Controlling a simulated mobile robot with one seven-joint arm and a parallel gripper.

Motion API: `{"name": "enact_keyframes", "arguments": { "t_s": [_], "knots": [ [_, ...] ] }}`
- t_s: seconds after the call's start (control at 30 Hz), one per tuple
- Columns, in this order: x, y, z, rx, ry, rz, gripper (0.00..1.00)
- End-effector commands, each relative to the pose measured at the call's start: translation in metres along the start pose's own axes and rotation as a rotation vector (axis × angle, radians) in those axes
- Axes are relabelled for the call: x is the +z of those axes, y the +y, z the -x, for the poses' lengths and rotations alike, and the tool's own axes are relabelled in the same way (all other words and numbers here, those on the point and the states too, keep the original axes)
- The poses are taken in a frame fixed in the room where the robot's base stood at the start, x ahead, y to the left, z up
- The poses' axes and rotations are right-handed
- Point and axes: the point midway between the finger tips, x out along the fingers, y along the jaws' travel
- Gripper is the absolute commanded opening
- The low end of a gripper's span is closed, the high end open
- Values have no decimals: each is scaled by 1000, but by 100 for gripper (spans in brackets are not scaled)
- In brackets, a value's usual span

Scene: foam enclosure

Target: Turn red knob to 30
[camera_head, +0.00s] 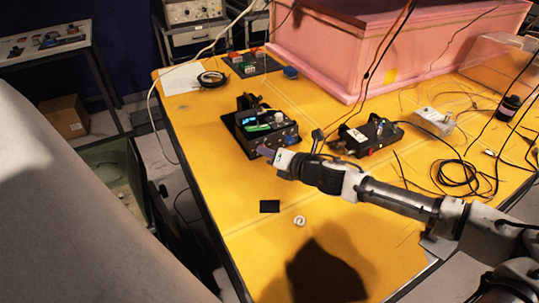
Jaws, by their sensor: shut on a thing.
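A black control box (252,128) with a small green display sits on the yellow table, left of the middle. Several small knobs or sockets show on its front side. My gripper (266,151) reaches in from the right and is at the front lower edge of this box, shut on a small part there. The fingertips are tiny in this view and the held part is hidden, so its colour and its setting cannot be read. I cannot make out a red knob or a scale on this box.
A second black device (368,135) with a small red part stands right of my gripper. A pink foam enclosure (330,55) fills the back. Loose cables lie at right. A black square (270,206) and a white ring (299,221) lie in front. The front table is mostly clear.

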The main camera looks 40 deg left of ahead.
Motion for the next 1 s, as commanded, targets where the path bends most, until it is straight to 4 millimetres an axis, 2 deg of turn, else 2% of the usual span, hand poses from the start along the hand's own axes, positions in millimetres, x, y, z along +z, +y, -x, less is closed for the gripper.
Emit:
{"name": "enact_keyframes", "arguments": {
  "t_s": [0.3,0.87,0.9,1.0],
  "knots": [
    [2,-1,0,49,-4,-115,0],
    [2,0,0,59,-3,-139,0],
    [2,0,0,59,-3,-139,25],
    [2,-1,0,59,-3,-139,38]
  ]
}}
